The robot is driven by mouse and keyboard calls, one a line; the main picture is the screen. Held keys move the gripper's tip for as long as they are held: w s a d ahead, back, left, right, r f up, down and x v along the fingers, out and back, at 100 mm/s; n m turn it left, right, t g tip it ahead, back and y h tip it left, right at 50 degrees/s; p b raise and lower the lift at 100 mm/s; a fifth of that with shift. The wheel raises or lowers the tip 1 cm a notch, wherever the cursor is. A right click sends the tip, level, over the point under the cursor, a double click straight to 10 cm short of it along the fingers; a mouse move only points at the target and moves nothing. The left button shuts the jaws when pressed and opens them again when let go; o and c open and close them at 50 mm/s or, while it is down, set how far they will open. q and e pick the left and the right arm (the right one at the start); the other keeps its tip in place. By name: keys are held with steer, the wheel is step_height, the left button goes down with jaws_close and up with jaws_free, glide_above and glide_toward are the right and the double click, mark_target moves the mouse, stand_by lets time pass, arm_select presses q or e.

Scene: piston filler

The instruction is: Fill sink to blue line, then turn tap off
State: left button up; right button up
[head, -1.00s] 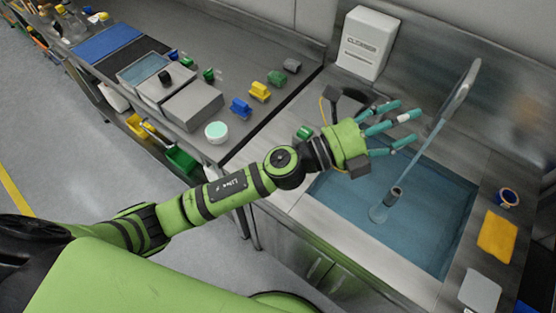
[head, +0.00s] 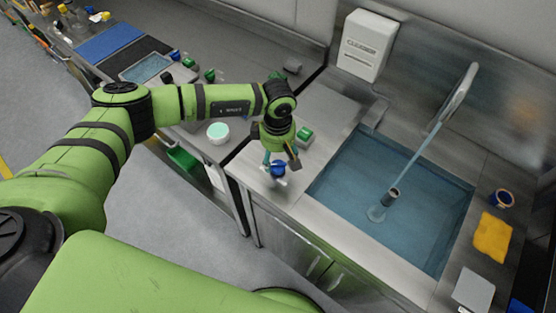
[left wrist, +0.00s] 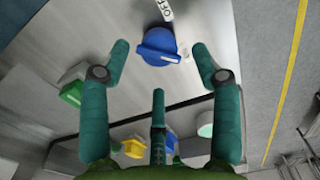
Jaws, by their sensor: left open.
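The sink (head: 335,190) holds blue water, and a thin stream runs down from the tap (head: 458,95) beside a dark-topped upright pipe (head: 393,193). I cannot make out a blue line. A blue knob (head: 278,169) sits on the counter left of the sink; it also shows in the left wrist view (left wrist: 157,45), beside a plate reading "OFF" (left wrist: 167,10). My left gripper (head: 276,163) points down at this knob. In the left wrist view its fingers are open, spread either side of the knob with gaps. My right gripper is not in view.
A green knob (head: 304,135) stands just behind the left gripper. A white bowl with green contents (head: 218,132) is on the left bench. A white cleaner box (head: 366,45) hangs behind the sink. A yellow cloth (head: 492,237) lies to the right.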

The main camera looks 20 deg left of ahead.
mark_target(278, 165)
arm_select(q)
steer(key=shift+f+p, duration=0.45)
steer(key=shift+f, duration=1.45)
steer(key=c, duration=1.1)
steer(key=shift+c, duration=0.2)
steer(key=n+b, duration=0.2)
steer(key=n, duration=0.1)
steer(key=shift+f+n, duration=0.15)
steer(key=shift+n, duration=0.25)
steer(key=n+b, duration=0.2)
steer(key=n, duration=0.2)
steer(key=shift+n, duration=0.3)
steer(key=n+b, duration=0.3)
steer(key=n, duration=0.2)
steer(key=shift+n+b, duration=0.7)
steer(key=shift+n, duration=1.6)
